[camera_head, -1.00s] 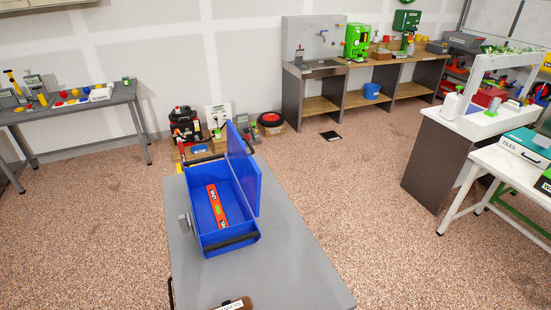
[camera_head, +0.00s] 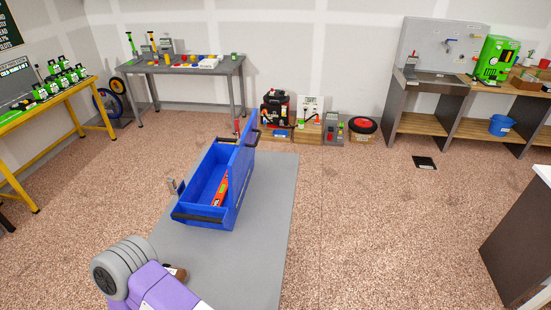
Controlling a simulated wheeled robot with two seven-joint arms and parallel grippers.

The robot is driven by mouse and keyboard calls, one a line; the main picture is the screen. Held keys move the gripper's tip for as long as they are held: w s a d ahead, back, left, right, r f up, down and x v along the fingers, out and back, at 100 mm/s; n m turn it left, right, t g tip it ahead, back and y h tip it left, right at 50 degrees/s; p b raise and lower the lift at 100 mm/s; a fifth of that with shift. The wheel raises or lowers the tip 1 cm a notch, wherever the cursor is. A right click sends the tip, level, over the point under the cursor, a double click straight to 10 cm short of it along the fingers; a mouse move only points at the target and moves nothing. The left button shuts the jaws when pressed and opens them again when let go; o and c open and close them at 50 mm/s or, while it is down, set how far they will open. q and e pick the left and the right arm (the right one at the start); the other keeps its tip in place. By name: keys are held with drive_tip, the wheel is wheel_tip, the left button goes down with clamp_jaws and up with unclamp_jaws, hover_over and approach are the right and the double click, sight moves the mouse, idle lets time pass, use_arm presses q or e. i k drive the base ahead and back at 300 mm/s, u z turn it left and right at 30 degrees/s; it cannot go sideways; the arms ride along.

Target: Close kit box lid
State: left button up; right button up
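The blue kit box (camera_head: 208,172) stands on the grey table. Its blue lid (camera_head: 243,172) is open and stands upright along the box's right side. A red level (camera_head: 221,190) lies inside, partly hidden by the lid. A dark bar (camera_head: 197,218) runs along the near end of the box. A grey and purple part of my own arm shows at the bottom left, short of the box and apart from it. Neither of my grippers is in view.
The grey table top (camera_head: 265,215) is bare to the right of the box. A small grey metal piece (camera_head: 175,187) sits at the box's left side. A brown item (camera_head: 178,273) lies near my arm, partly hidden. Open floor surrounds the table.

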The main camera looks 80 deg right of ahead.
sight(239, 161)
drive_tip(key=z, duration=4.05)
drive_tip(key=i, duration=2.65)
drive_tip(key=u, duration=3.9)
